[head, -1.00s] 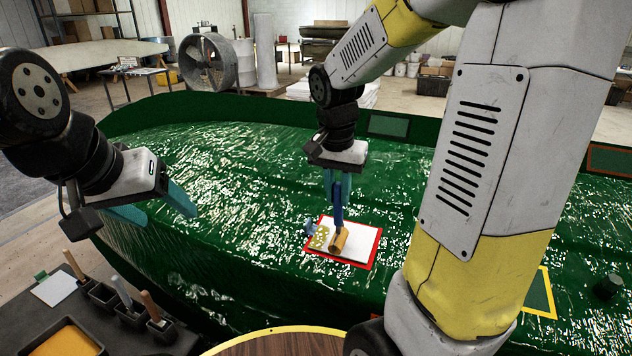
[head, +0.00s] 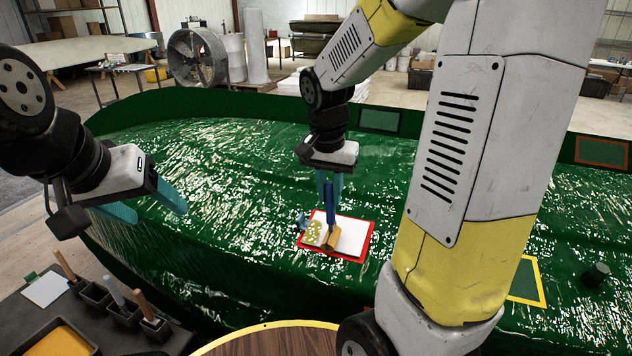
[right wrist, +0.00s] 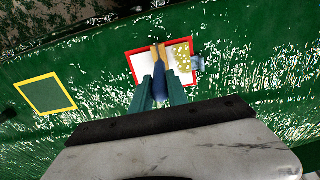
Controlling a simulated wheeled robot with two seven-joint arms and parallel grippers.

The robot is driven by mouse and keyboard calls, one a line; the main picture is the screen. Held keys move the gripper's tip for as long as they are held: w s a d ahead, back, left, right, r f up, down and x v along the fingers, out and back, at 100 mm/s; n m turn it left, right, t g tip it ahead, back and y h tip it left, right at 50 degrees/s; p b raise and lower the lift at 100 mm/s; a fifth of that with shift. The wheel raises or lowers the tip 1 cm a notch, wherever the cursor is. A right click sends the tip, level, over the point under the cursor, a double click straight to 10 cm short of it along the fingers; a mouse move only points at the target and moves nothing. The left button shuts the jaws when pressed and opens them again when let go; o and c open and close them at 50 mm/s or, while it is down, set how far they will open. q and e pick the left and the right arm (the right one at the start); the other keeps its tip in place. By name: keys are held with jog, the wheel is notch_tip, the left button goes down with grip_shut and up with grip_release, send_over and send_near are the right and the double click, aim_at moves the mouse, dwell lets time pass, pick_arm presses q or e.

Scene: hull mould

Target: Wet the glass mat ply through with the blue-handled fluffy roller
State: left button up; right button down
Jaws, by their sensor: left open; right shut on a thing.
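The glass mat ply (head: 354,243) is a white sheet inside a red-bordered rectangle on the green hull mould; it also shows in the right wrist view (right wrist: 144,66). A yellowish speckled patch (head: 315,232) covers its left end in the head view. My right gripper (head: 329,190) is shut on the blue handle of the roller (head: 331,208). The roller's tan head (head: 332,240) is over the ply beside the patch; whether it touches is hard to tell. My left gripper (head: 158,205) is open and empty over the left of the mould.
A yellow-bordered rectangle (head: 540,284) and a dark knob (head: 596,275) are on the mould at right. A dark bench at lower left holds a tray of amber liquid (head: 62,342) and wooden-handled tools in cups (head: 122,308). A small blue-grey item (head: 303,222) sits at the patch's left edge.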

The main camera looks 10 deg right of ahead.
dwell(0.5)
jog(key=shift+r, duration=0.75)
jog(key=w, duration=0.3)
jog(key=w+a, duration=0.1)
jog(key=w, duration=0.1)
jog(key=shift+w+a+r, duration=0.1)
jog(key=shift+w+r, duration=0.05)
jog(key=shift+r, duration=0.15)
jog(key=shift+f, duration=0.8)
jog(key=shift+w, duration=0.1)
